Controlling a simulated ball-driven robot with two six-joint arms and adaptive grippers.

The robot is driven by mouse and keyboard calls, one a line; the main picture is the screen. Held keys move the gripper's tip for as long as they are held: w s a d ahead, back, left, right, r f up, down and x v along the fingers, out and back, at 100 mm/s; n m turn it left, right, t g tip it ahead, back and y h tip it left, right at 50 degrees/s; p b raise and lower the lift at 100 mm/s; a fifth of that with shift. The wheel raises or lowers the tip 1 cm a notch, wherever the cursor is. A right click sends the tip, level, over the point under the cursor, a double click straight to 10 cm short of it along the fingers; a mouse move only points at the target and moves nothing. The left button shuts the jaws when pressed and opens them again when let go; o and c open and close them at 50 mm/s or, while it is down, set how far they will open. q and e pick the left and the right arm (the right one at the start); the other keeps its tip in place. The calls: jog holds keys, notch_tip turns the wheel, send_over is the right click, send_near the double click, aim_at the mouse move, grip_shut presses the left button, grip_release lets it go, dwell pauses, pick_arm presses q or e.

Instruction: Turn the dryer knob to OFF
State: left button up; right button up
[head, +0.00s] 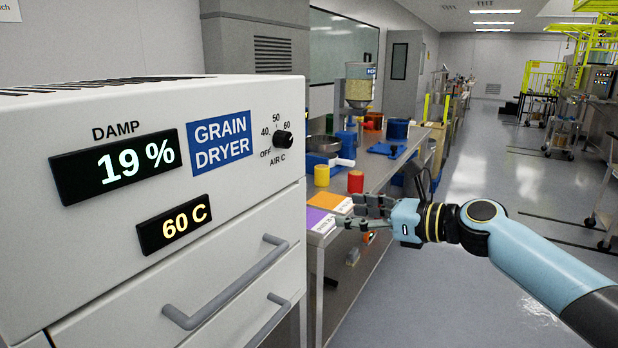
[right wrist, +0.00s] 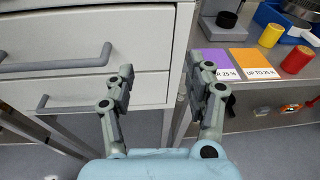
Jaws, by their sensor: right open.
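The grain dryer (head: 240,195) is a white cabinet filling the left of the head view. Its black knob (head: 283,140) sits at the upper right of the front, with OFF, 40, 50 and 60 around it. The dial's pointer is too small to read surely. My left gripper is not in view.
Drawer handles (head: 228,283) jut from the dryer front. A bench (head: 375,180) right of the dryer carries purple (head: 316,219) and orange (head: 328,201) cards, a yellow cylinder (head: 321,175) and a red cylinder (head: 355,182). Open floor (head: 480,200) lies further right.

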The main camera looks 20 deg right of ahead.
aim_at(289, 140)
notch_tip(289, 140, up, 13)
jog(key=a+m+y+p, duration=0.2)
jog(key=a+y, duration=0.1)
jog(key=shift+t, duration=0.3)
jog(key=p+x, duration=0.1)
jog(key=x, duration=0.8)
jog(key=shift+s+a, duration=0.1)
jog(key=shift+s, duration=0.05)
jog(key=shift+w+a, duration=0.35)
jog(key=shift+w, duration=0.05)
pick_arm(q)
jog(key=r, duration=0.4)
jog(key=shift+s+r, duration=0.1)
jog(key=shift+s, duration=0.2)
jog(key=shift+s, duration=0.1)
pick_arm(e)
grip_shut()
